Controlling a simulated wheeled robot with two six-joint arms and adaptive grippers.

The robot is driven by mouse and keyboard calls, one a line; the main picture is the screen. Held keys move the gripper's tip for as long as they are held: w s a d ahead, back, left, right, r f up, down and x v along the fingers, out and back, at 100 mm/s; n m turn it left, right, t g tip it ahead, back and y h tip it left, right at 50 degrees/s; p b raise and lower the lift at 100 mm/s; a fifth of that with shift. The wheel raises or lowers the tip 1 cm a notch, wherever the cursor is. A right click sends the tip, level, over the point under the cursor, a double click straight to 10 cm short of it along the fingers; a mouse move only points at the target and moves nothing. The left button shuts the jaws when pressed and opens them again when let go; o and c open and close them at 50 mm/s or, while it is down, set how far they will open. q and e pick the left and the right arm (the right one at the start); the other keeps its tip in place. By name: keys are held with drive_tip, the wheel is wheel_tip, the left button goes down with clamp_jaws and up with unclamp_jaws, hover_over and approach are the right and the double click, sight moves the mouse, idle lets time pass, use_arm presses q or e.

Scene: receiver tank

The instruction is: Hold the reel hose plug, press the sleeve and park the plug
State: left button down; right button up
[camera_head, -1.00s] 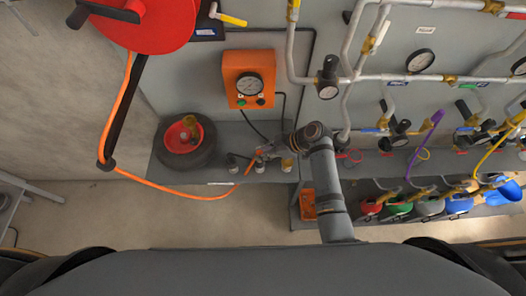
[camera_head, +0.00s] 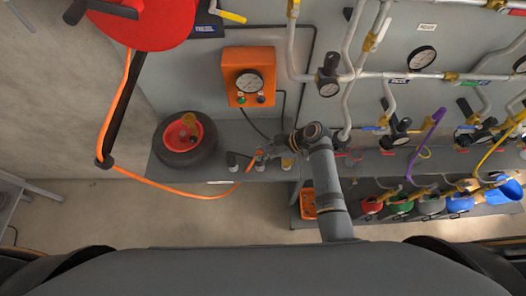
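The orange hose (camera_head: 163,187) runs from the red reel (camera_head: 148,20) through a guide on a dark arm, then loops to the bench. Its plug end (camera_head: 257,160) is at a short post on the bench's front edge, among several small dark posts. My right gripper (camera_head: 266,153) is at this hose end, coming in from the right. It is too small and dark to tell whether its fingers are closed on the plug, and the sleeve cannot be made out. My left gripper is not in view.
A black tyre with a red hub (camera_head: 186,138) lies on the bench (camera_head: 225,133) left of the gripper. An orange gauge box (camera_head: 248,77) is on the wall behind. Pipes, valves and coloured hoses fill the right. An orange bin (camera_head: 308,203) is below my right arm.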

drive_tip(key=o, duration=0.4)
drive_tip(key=v, duration=1.2)
drive_tip(key=shift+s+d+f, duration=0.1)
